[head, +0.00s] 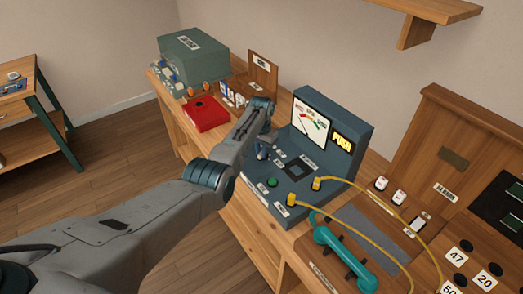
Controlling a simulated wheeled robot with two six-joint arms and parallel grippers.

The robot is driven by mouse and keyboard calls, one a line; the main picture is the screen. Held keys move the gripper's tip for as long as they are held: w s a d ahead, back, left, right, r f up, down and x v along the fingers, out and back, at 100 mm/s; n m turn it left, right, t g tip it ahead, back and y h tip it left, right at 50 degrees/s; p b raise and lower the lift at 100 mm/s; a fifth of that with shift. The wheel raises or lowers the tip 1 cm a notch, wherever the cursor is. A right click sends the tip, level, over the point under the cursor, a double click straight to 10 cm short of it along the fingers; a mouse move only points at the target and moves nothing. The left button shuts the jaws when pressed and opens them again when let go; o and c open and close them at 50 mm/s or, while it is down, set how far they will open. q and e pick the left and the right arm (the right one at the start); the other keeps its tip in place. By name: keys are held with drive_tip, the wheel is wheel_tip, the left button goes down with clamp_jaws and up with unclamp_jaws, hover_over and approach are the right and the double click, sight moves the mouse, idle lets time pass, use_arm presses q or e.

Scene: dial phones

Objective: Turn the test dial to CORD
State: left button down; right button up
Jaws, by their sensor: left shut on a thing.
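The blue-grey test set (338,138) stands on the wooden bench, with a meter (311,119) and a lit yellow sign (343,142) on its upright face. My left gripper (262,146) reaches down at the left part of its sloping panel. It is shut on what seems to be the test dial, a small knob mostly hidden by the fingers. The dial's pointer and the CORD mark cannot be made out. A green button (272,182) and a dark square recess (296,169) are on the same panel. My right gripper is not in view.
Yellow cords run from plugs (291,199) at the panel's front to the right. A teal handset (340,252) lies in front. A red box (206,114) and a green case (193,54) stand behind left. A wooden switchboard (440,130) is at right.

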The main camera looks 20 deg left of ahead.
use_arm(q)
drive_tip(key=shift+r, duration=0.1)
drive_tip(key=c, duration=1.4)
unclamp_jaws()
drive_tip(key=shift+c, duration=0.2)
drive_tip(key=shift+r, duration=0.55)
wheel_tip(320, 180, up, 10)
drive_tip(key=b, duration=0.2)
drive_tip(key=shift+f, duration=0.2)
